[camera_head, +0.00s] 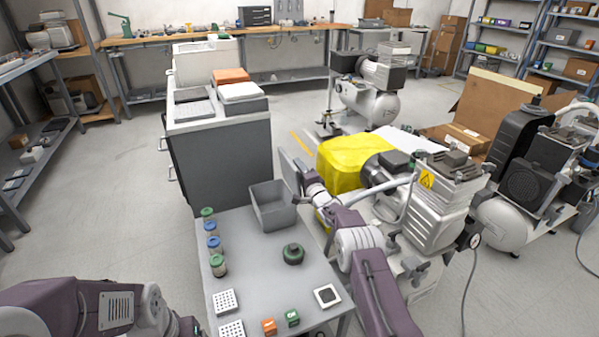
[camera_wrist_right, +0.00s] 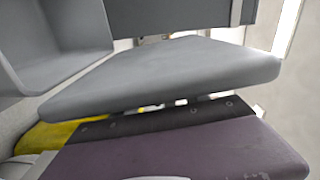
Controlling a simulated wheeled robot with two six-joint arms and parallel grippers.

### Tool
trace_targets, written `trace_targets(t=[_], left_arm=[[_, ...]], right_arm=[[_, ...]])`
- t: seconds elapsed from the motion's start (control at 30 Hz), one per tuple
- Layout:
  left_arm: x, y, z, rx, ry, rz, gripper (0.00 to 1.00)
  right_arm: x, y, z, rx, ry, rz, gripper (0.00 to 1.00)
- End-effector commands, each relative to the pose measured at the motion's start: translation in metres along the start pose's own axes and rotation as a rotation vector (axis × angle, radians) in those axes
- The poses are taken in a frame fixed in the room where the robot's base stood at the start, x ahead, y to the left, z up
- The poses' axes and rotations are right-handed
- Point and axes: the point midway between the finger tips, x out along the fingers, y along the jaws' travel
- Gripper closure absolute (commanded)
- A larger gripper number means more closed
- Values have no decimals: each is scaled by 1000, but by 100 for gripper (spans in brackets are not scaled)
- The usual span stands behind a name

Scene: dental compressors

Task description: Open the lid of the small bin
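The small grey bin (camera_head: 273,213) stands on the grey table, and I can see into it from above. Its lid (camera_head: 290,170) is a flat grey panel standing raised at the bin's right side, away from the opening. In the right wrist view the lid (camera_wrist_right: 165,78) fills the middle, with the bin (camera_wrist_right: 55,45) at upper left. My right gripper (camera_head: 307,183) is beside the lid on its right; its fingertips are not clear, and I cannot tell whether they touch it. My left gripper (camera_head: 186,326) is at the bottom edge, partly cut off, its fingers unclear.
Several lidded jars (camera_head: 213,241) line the table's left side. A dark green round object (camera_head: 292,254) sits right of centre, with small blocks (camera_head: 269,326) and square pads in front. A large grey cabinet (camera_head: 222,160) stands behind. A compressor with a yellow cover (camera_head: 345,160) is close on the right.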

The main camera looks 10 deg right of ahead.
Motion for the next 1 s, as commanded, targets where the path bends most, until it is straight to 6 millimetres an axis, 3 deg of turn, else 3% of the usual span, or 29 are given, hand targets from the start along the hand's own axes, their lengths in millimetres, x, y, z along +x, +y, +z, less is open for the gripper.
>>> trace_targets(t=[0.37, 0.7, 0.8, 1.0], left_arm=[[-5, 0, 0, 0, 0, 0, 17], [-34, 1, -4, 0, 0, 0, 17], [3, 0, 0, 0, 0, 0, 17], [39, -1, 4, 0, -1, 0, 17]], right_arm=[[-4, -1, 0, 1, -2, 2, 49], [-45, -4, -1, 2, 0, 5, 49], [-54, 11, 1, -1, 1, -2, 49], [-73, 9, 0, -1, 1, -2, 49]])
